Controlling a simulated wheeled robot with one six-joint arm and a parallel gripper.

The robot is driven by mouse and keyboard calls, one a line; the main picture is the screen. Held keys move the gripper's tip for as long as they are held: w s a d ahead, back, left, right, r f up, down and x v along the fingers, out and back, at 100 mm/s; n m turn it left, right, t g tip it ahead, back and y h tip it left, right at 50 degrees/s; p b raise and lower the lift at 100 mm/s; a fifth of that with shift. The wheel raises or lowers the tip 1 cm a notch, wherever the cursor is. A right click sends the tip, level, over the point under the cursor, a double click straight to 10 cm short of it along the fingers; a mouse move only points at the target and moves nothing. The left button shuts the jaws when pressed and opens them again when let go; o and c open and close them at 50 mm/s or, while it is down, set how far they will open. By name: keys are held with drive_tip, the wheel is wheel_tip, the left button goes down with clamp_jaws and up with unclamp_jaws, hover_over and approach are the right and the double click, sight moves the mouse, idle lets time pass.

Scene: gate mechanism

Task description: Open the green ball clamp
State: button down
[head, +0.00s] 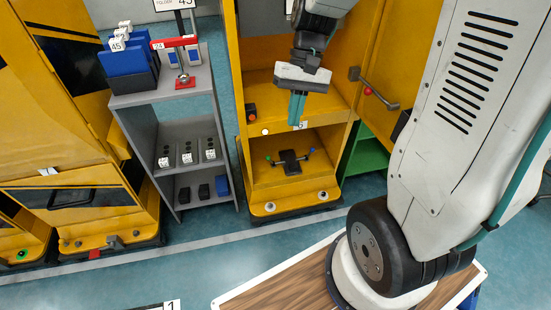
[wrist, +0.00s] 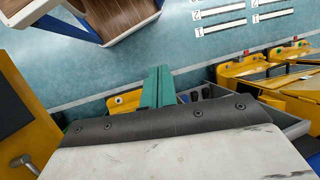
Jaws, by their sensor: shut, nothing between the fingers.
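A black clamp mechanism (head: 290,163) sits in the lower compartment of the open yellow cabinet in the head view. Its left arm ends in a small green ball (head: 268,156), and its right arm ends in a blue ball (head: 313,149). My gripper (head: 297,108) points down in front of the cabinet, above the mechanism in the picture and apart from it. Its teal fingers are together and empty. The fingers also show in the wrist view (wrist: 158,88). I cannot make out the clamp in the wrist view.
The yellow cabinet (head: 243,180) has a shelf above the compartment and an open door with a red-balled handle (head: 380,96) at right. A grey shelf rack (head: 158,97) with blue folders stands to the left. Blue-green floor (head: 225,262) is clear in front.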

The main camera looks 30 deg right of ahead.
drive_tip(key=w+d+f+m+t+y, duration=0.1)
drive_tip(key=w+d+f+t+y, duration=0.15)
drive_tip(key=w+f, duration=0.8)
drive_tip(key=w+d+f+m+t+y, duration=0.15)
drive_tip(key=w+d+f, duration=0.25)
drive_tip(key=w+f, duration=0.7)
drive_tip(key=w+d+f+t+h, duration=0.1)
drive_tip(key=d+f+t, duration=0.15)
drive_tip(key=f, duration=0.75)
drive_tip(key=w+d+f+m+t, duration=0.15)
drive_tip(key=d+f, duration=0.25)
drive_tip(key=f, duration=0.7)
drive_tip(key=w+d+f+t+h, duration=0.1)
drive_tip(key=d+f, duration=0.2)
drive_tip(key=f, duration=0.7)
drive_tip(key=w+d+f+n+t+h, duration=0.1)
drive_tip(key=w+d+f+n+h, duration=0.15)
drive_tip(key=w+d, duration=0.35)
drive_tip(key=shift+n, duration=0.45)
drive_tip(key=x, duration=0.9)
drive_tip(key=shift+a, duration=0.2)
drive_tip(key=shift+w+a+r, duration=0.25)
drive_tip(key=shift+a, duration=0.35)
drive_tip(key=shift+w+a+r, duration=0.25)
drive_tip(key=shift+a, duration=0.35)
drive_tip(key=shift+w+a+r, duration=0.1)
drive_tip(key=shift+w+a, duration=0.15)
drive_tip(key=shift+a, duration=0.2)
